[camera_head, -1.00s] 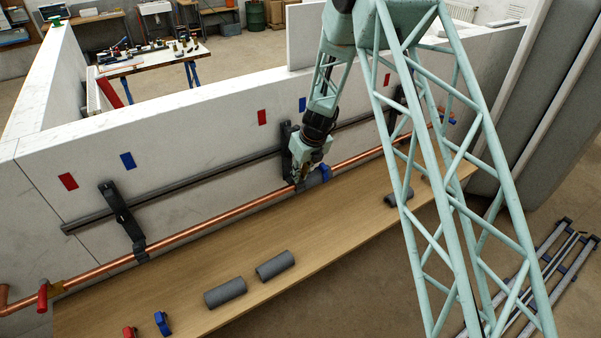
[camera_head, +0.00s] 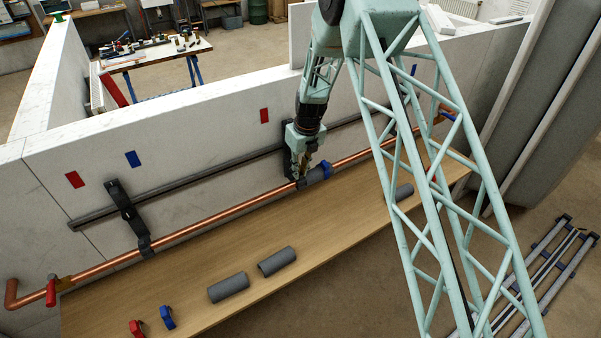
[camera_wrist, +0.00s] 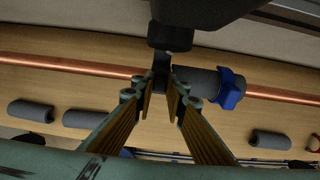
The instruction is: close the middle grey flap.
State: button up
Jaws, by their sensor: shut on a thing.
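The middle dark bracket (camera_head: 287,140) stands on the white wall behind my gripper (camera_head: 301,175). Its grey flap (camera_wrist: 161,66) is at the copper pipe (camera_wrist: 75,66), between my fingertips in the wrist view. My gripper (camera_wrist: 162,88) is shut on this flap, pointing down at the pipe. The fingers hide part of the flap, and I cannot tell how far it is closed. A grey sleeve (camera_wrist: 197,80) with a blue clip (camera_wrist: 230,89) sits on the pipe just right of the flap.
A left bracket (camera_head: 126,214) also meets the pipe. Loose grey sleeves (camera_head: 228,287) (camera_head: 277,261), a red clip (camera_head: 136,328) and a blue clip (camera_head: 167,317) lie on the wooden board (camera_head: 200,256). My lattice arm hides the wall's right part.

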aim_at(301, 174)
jog(key=shift+w+a+g+h, duration=0.15)
jog(key=shift+w+g+h, duration=0.15)
jog(key=shift+g, duration=0.1)
jog(key=o, duration=0.8)
jog(key=shift+o, duration=0.2)
jog(key=shift+r, duration=0.1)
notch_tip(301, 174, up, 12)
jog(key=shift+s+d, duration=0.4)
jog(key=shift+f, duration=0.2)
dwell(0.5)
